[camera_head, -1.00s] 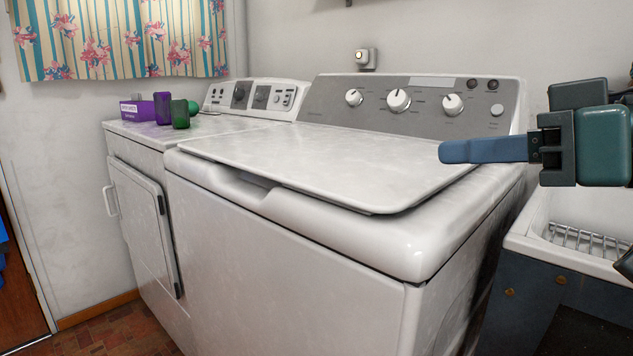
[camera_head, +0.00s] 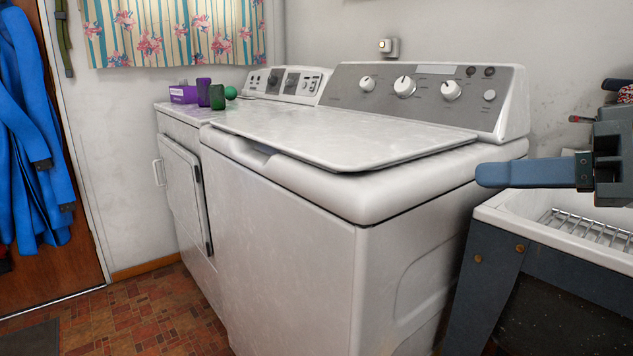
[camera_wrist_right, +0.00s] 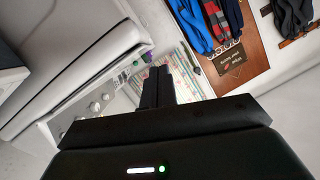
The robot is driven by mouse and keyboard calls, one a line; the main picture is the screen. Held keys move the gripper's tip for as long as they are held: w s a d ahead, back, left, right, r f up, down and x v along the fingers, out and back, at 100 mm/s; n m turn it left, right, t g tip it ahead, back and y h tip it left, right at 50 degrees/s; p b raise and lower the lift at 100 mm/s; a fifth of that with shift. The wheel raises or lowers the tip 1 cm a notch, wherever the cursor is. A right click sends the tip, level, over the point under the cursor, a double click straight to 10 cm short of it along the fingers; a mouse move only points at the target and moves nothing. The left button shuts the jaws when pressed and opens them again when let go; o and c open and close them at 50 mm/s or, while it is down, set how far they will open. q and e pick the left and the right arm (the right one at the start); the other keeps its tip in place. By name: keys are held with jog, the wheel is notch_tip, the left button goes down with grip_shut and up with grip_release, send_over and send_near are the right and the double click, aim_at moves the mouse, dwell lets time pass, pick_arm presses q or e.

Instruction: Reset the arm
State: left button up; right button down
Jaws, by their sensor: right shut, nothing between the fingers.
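My right gripper (camera_head: 480,176) comes in from the right in the head view, level and pointing left. Its blue fingers are shut with nothing between them. It hangs in the air in front of the wall, over the tub's left side and near the right end of the washer (camera_head: 300,195). In the right wrist view the gripper's dark fingers (camera_wrist_right: 158,72) lie together. My left gripper is not in view.
A white tub (camera_head: 500,212) with a wire rack (camera_head: 590,228) stands right of the washer. A dryer (camera_head: 180,170) at left carries a purple box (camera_head: 183,94), purple and green containers and a green ball. Blue clothing (camera_head: 35,130) hangs on the wooden door.

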jog(key=s+a+f+m+g+y, duration=0.4)
jog(key=a+f+m+g+y, duration=0.55)
jog(key=m, duration=0.65)
notch_tip(320, 180, down, 20)
jog(key=w+d+n+t+h, duration=0.1)
jog(key=d+n+t+h, duration=0.1)
jog(key=n+t+h, duration=1.25)
pick_arm(q)
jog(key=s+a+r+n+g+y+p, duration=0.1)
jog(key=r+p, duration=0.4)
jog(key=p, duration=1.3)
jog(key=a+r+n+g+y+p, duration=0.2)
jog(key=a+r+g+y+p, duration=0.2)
jog(key=p, duration=1.5)
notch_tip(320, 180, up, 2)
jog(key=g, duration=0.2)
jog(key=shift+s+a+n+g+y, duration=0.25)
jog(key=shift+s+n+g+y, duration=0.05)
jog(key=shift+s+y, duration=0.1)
pick_arm(e)
jog(key=s+d+r+g+h, duration=0.1)
jog(key=d+r+g, duration=0.3)
jog(key=r, duration=0.7)
jog(key=shift+s+d+r+m+h, duration=0.15)
jog(key=shift+s+d+m+h, duration=0.35)
jog(key=shift+h, duration=0.4)
